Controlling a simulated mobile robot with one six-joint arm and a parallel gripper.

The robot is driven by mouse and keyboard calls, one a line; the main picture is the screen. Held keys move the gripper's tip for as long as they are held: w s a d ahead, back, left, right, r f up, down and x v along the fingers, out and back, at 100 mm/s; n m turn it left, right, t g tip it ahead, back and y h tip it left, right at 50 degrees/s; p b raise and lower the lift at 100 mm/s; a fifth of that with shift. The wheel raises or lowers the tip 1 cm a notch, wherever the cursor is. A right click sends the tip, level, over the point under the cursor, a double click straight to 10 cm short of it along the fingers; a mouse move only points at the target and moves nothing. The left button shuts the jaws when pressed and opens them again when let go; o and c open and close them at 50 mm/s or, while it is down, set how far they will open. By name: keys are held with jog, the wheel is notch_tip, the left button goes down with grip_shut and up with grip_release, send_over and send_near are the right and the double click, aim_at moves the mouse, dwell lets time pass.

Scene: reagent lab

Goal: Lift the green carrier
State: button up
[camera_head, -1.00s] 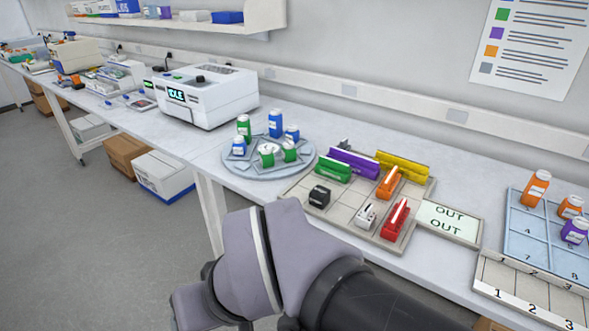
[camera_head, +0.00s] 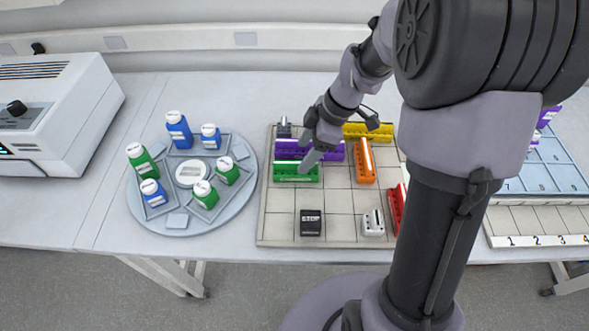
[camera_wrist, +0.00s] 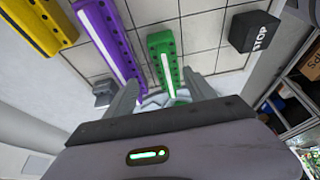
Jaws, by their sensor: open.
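The green carrier (camera_head: 296,172) is a long, low block with a pale strip, lying on the grid board (camera_head: 338,197) at its left side. In the wrist view the green carrier (camera_wrist: 171,42) runs from the upper middle down between my fingers. In the wrist view my gripper (camera_wrist: 163,80) is open, one finger on each side of the carrier's near end. I cannot tell whether the fingers touch it.
The purple carrier (camera_head: 328,151) lies close behind the green one. Orange (camera_head: 364,162), yellow (camera_head: 381,131) and red (camera_head: 397,207) carriers share the board with a black STOP block (camera_head: 311,222) and white block (camera_head: 373,223). A round bottle tray (camera_head: 139,209) stands left.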

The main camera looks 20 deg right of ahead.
jog(key=shift+s+a+f, duration=0.25)
jog(key=shift+f, duration=0.05)
jog(key=b+x, duration=0.2)
jog(key=x, duration=0.3)
jog(key=shift+s+a+f+b, duration=0.1)
jog(key=shift+s+a+b, duration=0.1)
jog(key=shift+s+b, duration=0.2)
jog(key=shift+w, duration=0.1)
grip_shut()
